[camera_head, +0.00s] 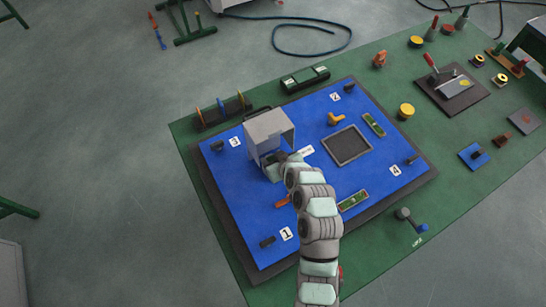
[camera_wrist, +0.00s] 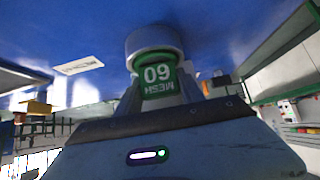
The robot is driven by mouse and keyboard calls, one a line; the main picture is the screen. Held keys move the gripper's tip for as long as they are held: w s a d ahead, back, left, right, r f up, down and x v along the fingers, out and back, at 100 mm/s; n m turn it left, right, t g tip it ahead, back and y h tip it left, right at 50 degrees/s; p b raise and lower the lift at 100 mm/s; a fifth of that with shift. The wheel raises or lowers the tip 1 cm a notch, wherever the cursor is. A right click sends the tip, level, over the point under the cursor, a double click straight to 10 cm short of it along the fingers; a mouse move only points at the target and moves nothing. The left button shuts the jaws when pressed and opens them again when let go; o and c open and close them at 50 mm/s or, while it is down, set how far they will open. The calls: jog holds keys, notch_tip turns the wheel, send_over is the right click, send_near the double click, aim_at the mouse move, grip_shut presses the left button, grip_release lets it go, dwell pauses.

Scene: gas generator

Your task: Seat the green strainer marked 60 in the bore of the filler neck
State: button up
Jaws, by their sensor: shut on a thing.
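The green strainer (camera_wrist: 158,76) shows in the wrist view, with "60" and "MESH" appearing upside down on its face. My gripper (camera_wrist: 160,92) is shut on it, one finger on each side. A grey round collar, which looks like the filler neck (camera_wrist: 153,40), stands against the blue panel directly beyond the strainer. The strainer's far end meets or overlaps this collar; I cannot tell how deep it sits in the bore. In the head view my gripper (camera_head: 275,169) is low over the blue panel, beside the grey open-sided housing. My arm and the housing hide the strainer and neck there.
The grey housing (camera_head: 268,128) stands close to my gripper on the blue panel (camera_head: 235,190). An orange lever (camera_head: 282,201) and a green level gauge (camera_head: 353,201) are near my arm. A square dark-framed recess (camera_head: 347,146) lies right. Several loose parts lie on the green table.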

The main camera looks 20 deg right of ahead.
jog(key=o, duration=1.5)
jog(key=v, duration=1)
jog(key=shift+s+r+p, duration=0.25)
jog(key=shift+s+p, duration=0.05)
jog(key=shift+p, duration=0.05)
